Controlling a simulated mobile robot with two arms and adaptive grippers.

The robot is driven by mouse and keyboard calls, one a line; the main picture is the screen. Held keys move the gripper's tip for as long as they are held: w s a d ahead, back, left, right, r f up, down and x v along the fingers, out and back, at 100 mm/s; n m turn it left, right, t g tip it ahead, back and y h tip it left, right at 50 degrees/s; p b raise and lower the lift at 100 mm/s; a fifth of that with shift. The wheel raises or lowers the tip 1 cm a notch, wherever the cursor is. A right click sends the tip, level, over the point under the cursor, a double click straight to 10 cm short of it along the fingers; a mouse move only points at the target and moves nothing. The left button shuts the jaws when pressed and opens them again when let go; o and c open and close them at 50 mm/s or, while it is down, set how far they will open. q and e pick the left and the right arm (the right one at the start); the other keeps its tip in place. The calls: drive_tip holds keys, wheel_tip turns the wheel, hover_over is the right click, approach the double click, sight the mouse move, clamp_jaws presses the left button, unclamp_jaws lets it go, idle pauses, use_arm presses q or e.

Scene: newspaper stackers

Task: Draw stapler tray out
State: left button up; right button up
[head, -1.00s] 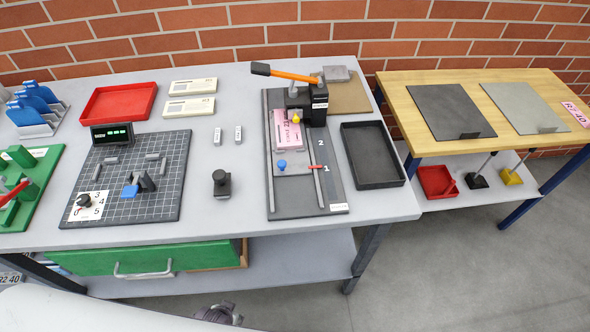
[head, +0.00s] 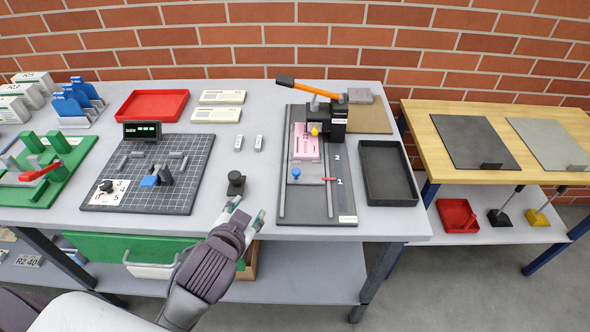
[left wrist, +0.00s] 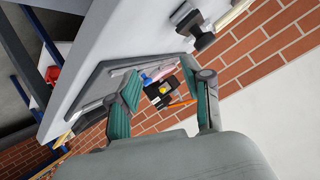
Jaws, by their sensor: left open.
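The stapler (head: 328,118) is black with an orange handle and stands at the back of a dark base plate (head: 335,205). Its grey tray (head: 306,172) lies on the base with a pink sheet (head: 306,142) on it and a blue knob (head: 296,173) near its front. The tray's red pointer (head: 329,179) is at mark 1. My left gripper (head: 245,212) is open and empty at the table's front edge, left of the base and apart from the tray. In the left wrist view the stapler (left wrist: 158,90) and blue knob (left wrist: 147,79) show between the open fingers (left wrist: 167,88).
A small black knobbed block (head: 236,183) stands just behind my left gripper. A black tray (head: 388,175) lies right of the stapler base. A gridded board (head: 190,192) lies to the left. Below the tabletop is a green drawer (head: 100,246).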

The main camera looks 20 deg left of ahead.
use_arm(q)
drive_tip(key=w+d+r+m+t+h, duration=0.3)
drive_tip(key=w+r+m+t, duration=0.15)
drive_tip(key=r, duration=0.45)
drive_tip(key=w+d+r+m+t+h, duration=0.25)
drive_tip(key=w+r+m+t, duration=0.2)
drive_tip(key=r, duration=0.55)
drive_tip(key=s+d+r+m+g+h, duration=0.25)
drive_tip(key=d+m+g+h, duration=0.5)
drive_tip(key=m, duration=0.45)
drive_tip(key=s+d+r+m+g+h, duration=0.25)
drive_tip(key=d+m+g+h, duration=0.35)
drive_tip(key=d+m+h, duration=0.45)
drive_tip(key=m+g+y, duration=0.4)
drive_tip(key=m+y, duration=0.3)
drive_tip(key=y, duration=1.3)
approach(295, 171)
drive_tip(key=shift+h, duration=0.35)
drive_tip(key=p+x, duration=0.1)
drive_tip(key=x, duration=0.4)
drive_tip(key=p+x, duration=0.1)
drive_tip(key=x, duration=0.2)
drive_tip(key=shift+a+f+p, duration=0.2)
drive_tip(key=shift+f+p, duration=0.1)
drive_tip(key=shift+p, duration=0.05)
use_arm(e)
drive_tip(key=r, duration=0.2)
drive_tip(key=shift+s+d+r, duration=0.2)
drive_tip(key=shift+d+r, duration=0.15)
